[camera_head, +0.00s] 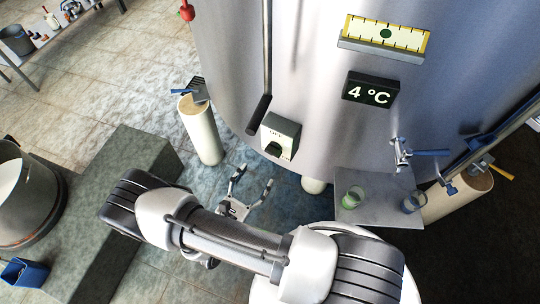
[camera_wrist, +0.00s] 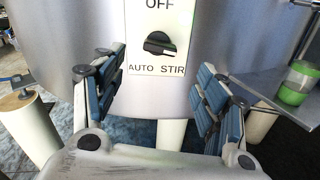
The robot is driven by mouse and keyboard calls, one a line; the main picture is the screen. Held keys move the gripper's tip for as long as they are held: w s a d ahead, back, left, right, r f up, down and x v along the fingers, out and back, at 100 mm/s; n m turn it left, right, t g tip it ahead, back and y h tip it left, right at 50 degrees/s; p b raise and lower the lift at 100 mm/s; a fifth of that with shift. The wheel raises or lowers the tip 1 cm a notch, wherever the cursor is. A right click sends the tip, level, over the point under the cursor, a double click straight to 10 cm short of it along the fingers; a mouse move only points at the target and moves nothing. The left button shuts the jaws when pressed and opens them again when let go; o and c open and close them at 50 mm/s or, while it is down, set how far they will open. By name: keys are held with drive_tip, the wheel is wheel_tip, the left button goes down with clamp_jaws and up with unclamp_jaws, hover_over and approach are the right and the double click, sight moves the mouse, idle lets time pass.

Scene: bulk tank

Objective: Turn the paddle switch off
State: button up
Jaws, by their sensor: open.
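The paddle switch is a black knob (camera_wrist: 160,43) on a pale plate (camera_wrist: 136,50) on the tank's front. The plate reads OFF above the knob, AUTO at lower left and STIR at lower right. The knob lies roughly crosswise, slightly tilted; I cannot tell exactly which word it points to. In the head view the switch box (camera_head: 281,134) sits low on the tank. My gripper (camera_head: 254,178) is open and empty, just below and in front of the box. In the wrist view my gripper's (camera_wrist: 162,68) blue-padded fingers flank the switch without visibly touching it.
The steel tank (camera_head: 330,60) carries a 4 °C display (camera_head: 369,89) and a gauge (camera_head: 386,35). A metal shelf (camera_head: 375,196) with a green jar (camera_head: 352,197) and a valve (camera_head: 402,152) are at right. Pale tank legs (camera_head: 202,131) stand below. A stone block (camera_head: 125,170) is at left.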

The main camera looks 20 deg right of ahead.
sight(271, 154)
drive_tip(key=x, duration=1)
drive_tip(key=shift+b, duration=0.35)
drive_tip(key=c, duration=1)
drive_tip(key=shift+c, duration=0.2)
